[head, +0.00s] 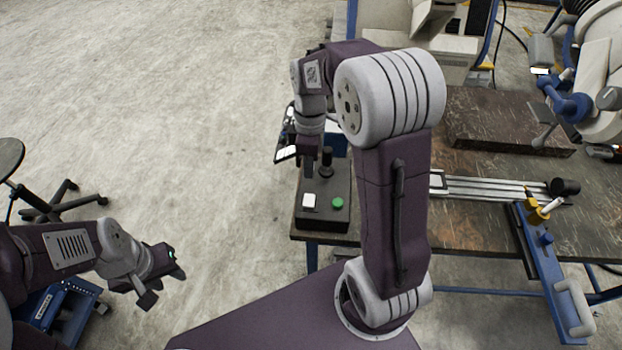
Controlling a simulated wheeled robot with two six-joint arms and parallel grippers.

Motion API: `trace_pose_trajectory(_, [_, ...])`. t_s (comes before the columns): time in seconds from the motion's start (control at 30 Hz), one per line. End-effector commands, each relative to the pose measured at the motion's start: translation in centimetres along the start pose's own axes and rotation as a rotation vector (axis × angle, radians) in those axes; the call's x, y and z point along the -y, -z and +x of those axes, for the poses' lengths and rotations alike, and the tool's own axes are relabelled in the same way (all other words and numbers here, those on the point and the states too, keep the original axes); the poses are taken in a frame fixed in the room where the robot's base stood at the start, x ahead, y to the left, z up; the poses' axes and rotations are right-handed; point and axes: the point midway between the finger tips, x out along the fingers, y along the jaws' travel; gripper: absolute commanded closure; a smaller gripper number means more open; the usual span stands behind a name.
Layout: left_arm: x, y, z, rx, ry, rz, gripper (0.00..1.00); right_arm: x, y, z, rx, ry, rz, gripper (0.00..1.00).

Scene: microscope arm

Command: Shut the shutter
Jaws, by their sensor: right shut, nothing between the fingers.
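A dark control box (322,222) sits at the table's left end. My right gripper (308,173) is shut and empty, pointing down over the box's rear left part, just behind the white button and left of the joystick. I cannot tell whether its tips touch the box. My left gripper (164,284) is open and empty, low over the floor, left of the table. I cannot make out which part is the shutter.
The brown table (480,228) holds a dark slab (510,122), a metal rail (485,187) and a blue bar (548,265) with a handle. A large white and blue instrument (595,80) stands at right. A stool (50,200) stands at left. The floor between is clear.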

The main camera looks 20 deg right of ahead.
Motion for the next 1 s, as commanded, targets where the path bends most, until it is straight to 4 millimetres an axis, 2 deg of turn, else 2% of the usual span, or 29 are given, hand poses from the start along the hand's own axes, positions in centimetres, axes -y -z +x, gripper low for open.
trace_pose_trajectory(0.1, [0.0, 0.0, -0.4, 0.000, 0.000, 0.000, 0.64, -0.1, 0.1, -2.4, -0.002, -0.005, 0.000, 1.00])
trace_pose_trajectory(0.3, [0.0, 0.1, -0.6, 0.000, 0.000, 0.000, 0.64, -0.1, 0.0, -4.3, -0.001, -0.004, 0.000, 1.00])
trace_pose_trajectory(0.9, [0.0, 0.1, -0.6, 0.000, 0.000, 0.000, 0.64, 0.1, 0.5, -4.9, -0.004, -0.014, -0.015, 1.00])
trace_pose_trajectory(0.93, [0.0, 0.1, -0.6, 0.000, 0.000, 0.000, 0.64, 0.5, 0.8, -5.3, -0.008, -0.023, -0.028, 1.00])
trace_pose_trajectory(1.0, [0.0, 0.1, -0.6, 0.000, 0.000, 0.000, 0.64, 3.2, 0.3, -4.3, 0.012, 0.010, -0.052, 1.00])
